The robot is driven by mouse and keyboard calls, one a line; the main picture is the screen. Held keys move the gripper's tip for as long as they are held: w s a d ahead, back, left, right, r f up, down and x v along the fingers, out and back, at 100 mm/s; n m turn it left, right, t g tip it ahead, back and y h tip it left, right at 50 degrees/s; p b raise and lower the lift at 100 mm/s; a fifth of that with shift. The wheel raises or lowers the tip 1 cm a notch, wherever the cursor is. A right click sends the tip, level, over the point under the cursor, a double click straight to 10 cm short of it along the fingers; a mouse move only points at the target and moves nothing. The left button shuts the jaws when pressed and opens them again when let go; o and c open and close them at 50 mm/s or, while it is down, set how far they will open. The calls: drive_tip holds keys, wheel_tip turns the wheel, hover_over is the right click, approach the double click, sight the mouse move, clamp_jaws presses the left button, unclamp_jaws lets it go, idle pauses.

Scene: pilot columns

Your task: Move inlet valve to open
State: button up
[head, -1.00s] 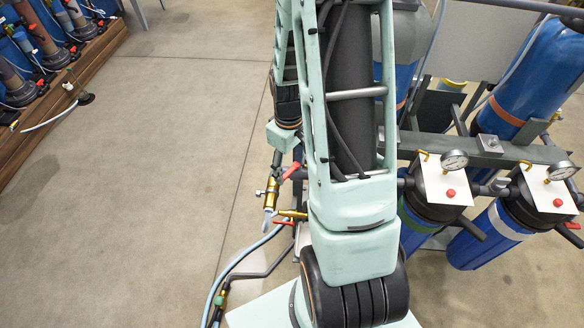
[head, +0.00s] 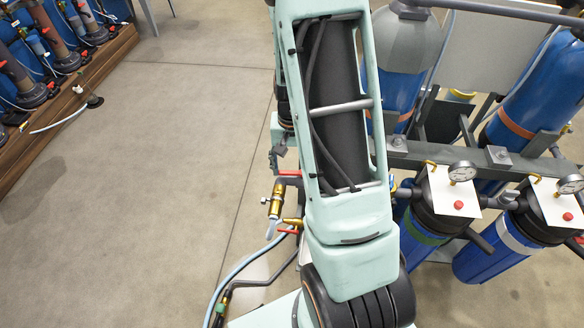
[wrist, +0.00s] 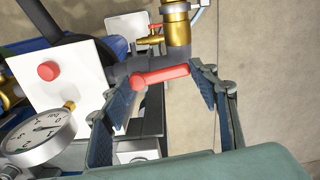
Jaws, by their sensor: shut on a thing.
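The inlet valve's red lever handle (wrist: 160,76) lies across the grey pipe fitting in the wrist view. My gripper (wrist: 158,84) has one finger at each end of it and is shut on it lengthwise. The contact at the left end is hard to see. In the head view the red handle (head: 289,172) lies nearly level above the brass valve body (head: 275,202), partly behind my arm. The brass body (wrist: 175,35) also shows at the top of the wrist view.
A smaller brass valve with a red handle (head: 288,231) sits just below. Filter housings with white plates and gauges (head: 462,171) stand close at the right. A hose (head: 240,262) runs down to the left.

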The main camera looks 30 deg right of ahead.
sight(292, 171)
drive_tip(key=shift+w+d+m, duration=0.1)
drive_tip(key=shift+w+m, duration=0.05)
drive_tip(key=shift+m, duration=0.45)
drive_tip(key=shift+c, duration=0.2)
drive_tip(key=o, duration=1.2)
drive_tip(key=shift+c, duration=0.2)
drive_tip(key=shift+r, duration=0.15)
wheel_tip(292, 171, up, 12)
